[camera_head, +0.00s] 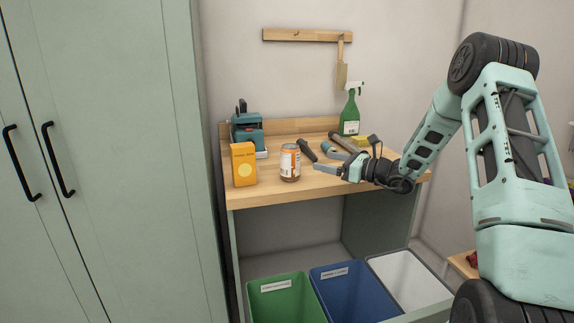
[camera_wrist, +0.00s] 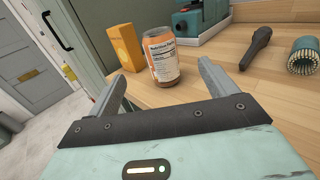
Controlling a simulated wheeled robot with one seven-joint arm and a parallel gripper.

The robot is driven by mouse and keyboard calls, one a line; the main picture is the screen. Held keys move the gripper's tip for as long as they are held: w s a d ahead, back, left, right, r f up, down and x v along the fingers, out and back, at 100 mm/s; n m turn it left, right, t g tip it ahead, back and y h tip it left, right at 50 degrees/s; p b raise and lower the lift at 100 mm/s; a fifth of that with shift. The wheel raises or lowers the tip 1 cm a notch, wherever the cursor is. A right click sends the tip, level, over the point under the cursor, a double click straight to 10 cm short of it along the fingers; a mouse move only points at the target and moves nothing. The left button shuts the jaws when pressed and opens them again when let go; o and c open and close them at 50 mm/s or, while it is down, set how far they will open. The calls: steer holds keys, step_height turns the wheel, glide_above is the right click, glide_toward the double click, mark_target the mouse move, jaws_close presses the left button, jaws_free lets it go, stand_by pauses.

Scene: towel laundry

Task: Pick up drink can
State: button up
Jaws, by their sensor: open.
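The drink can (camera_head: 290,162) is orange with a white label and stands upright on the wooden workbench (camera_head: 262,195), near its front. In the wrist view the can (camera_wrist: 161,58) shows its printed label and stands just beyond and between my fingertips. My gripper (camera_head: 324,167) is at the right of the can in the head view, low over the bench and pointing toward it. Its jaws (camera_wrist: 165,80) are spread apart with nothing between them. The fingers do not appear to touch the can.
An orange box (camera_head: 243,164) stands left of the can. A teal device (camera_head: 247,132) is behind it. Green (camera_head: 285,284), blue and white bins stand below. A tall cabinet (camera_head: 130,130) is left.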

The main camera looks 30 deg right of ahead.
mark_target(285, 153)
steer(key=p+x, duration=0.2)
steer(key=x, duration=1.3)
steer(key=shift+f+p, duration=0.1)
steer(key=shift+p, duration=0.2)
steer(key=c, duration=1.3)
